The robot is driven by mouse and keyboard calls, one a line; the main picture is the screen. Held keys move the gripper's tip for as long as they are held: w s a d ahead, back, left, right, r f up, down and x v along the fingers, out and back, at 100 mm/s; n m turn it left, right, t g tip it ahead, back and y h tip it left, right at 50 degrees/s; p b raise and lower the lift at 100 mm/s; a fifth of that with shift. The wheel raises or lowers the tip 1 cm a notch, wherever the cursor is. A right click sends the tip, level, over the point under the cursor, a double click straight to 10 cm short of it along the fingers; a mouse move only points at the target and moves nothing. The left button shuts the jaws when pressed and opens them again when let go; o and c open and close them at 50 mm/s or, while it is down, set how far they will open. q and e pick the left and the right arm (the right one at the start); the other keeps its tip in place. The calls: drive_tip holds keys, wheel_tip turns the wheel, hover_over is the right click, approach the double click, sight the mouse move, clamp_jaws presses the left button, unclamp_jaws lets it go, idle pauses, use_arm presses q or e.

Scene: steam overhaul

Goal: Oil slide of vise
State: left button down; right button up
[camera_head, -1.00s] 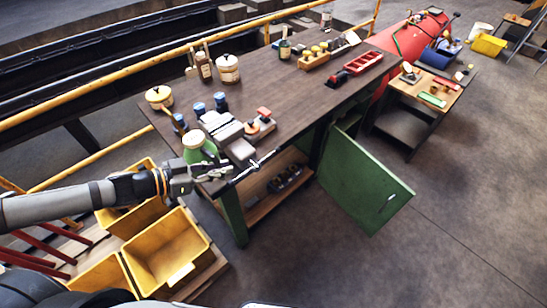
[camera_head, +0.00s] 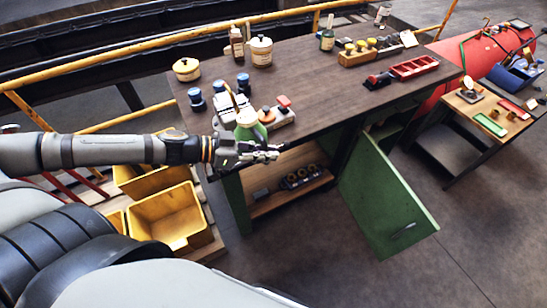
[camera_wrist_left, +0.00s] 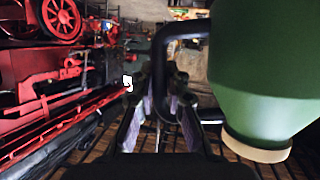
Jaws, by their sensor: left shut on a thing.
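My left gripper (camera_head: 262,153) is at the near left edge of the workbench (camera_head: 320,95). In the left wrist view its fingers (camera_wrist_left: 160,110) are closed around the dark handle of a green oil can (camera_wrist_left: 265,70). The can (camera_head: 255,133) has a cream part, and a thin brass spout leans up to the left over the bench. The grey vise (camera_head: 232,104) is just behind the can, partly hidden by the can and gripper. I cannot tell whether the spout touches the vise. My right gripper is out of view.
A cream pot (camera_head: 261,51) and brown bottle (camera_head: 236,43) are behind. A red tray (camera_head: 414,67) lies farther right. A green cabinet door (camera_head: 385,205) hangs open below. Yellow bins (camera_head: 168,217) stand at lower left.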

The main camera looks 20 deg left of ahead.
use_arm(q)
drive_tip(key=shift+d+f, duration=0.15)
drive_tip(key=shift+f, duration=0.35)
drive_tip(key=shift+w+d, duration=0.1)
drive_tip(key=shift+d, duration=0.05)
drive_tip(key=shift+r+n, duration=0.35)
drive_tip(key=shift+n, duration=0.05)
drive_tip(key=shift+r+n+h, duration=0.6)
drive_tip(key=shift+r, duration=0.1)
drive_tip(key=shift+r+n+g+h, duration=0.3)
drive_tip(key=shift+r+n+g, duration=0.1)
drive_tip(key=shift+r+n, duration=0.1)
drive_tip(key=shift+w+a+r+n+p, duration=0.15)
drive_tip(key=shift+r+p, duration=0.05)
drive_tip(key=shift+r, duration=0.15)
drive_tip(key=shift+w+a+r+n+p, duration=0.1)
drive_tip(key=shift+r+n+p, duration=0.1)
drive_tip(key=shift+r, duration=0.1)
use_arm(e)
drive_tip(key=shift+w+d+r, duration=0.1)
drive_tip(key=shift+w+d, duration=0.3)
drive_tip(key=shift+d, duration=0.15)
use_arm(q)
drive_tip(key=shift+d, duration=0.1)
